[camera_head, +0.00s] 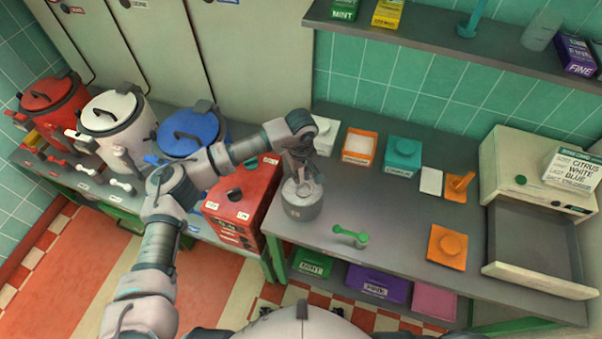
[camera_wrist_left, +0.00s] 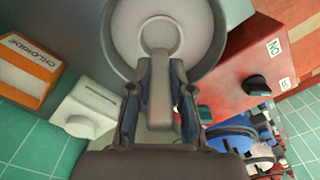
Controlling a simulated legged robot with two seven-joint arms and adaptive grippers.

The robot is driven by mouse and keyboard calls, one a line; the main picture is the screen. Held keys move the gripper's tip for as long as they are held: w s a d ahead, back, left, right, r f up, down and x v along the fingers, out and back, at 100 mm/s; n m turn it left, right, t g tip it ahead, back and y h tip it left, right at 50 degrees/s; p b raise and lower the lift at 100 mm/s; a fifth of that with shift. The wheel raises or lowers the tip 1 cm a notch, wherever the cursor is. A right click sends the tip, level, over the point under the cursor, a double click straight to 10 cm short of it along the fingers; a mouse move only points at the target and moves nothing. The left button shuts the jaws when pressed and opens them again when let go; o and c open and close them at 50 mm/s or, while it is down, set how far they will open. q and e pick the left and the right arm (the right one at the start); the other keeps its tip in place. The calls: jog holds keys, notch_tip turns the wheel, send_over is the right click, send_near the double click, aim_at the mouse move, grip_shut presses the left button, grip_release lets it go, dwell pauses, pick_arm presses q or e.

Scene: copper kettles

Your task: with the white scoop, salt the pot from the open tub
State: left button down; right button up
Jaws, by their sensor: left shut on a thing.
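The open orange tub (camera_head: 359,146) with white contents stands on the grey counter; its label reads CHLORIDE in the left wrist view (camera_wrist_left: 27,68). A grey pot (camera_head: 303,211) stands at the counter's left end. My left gripper (camera_head: 300,160) is above the pot, fingers pointing down. In the left wrist view my left gripper (camera_wrist_left: 160,100) is shut on the pale handle of the white scoop (camera_wrist_left: 160,85). The scoop's round bowl lies over the pot's round opening (camera_wrist_left: 124,35). I cannot tell whether the bowl holds salt. My right gripper is out of view.
The counter's middle is clear.

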pick_arm(q)
jog(key=shift+a+r+p, duration=0.1)
jog(key=shift+r+p, duration=0.45)
jog(key=shift+r, duration=0.9)
jog(key=shift+r+p, duration=1.4)
jog(key=shift+r, duration=2.2)
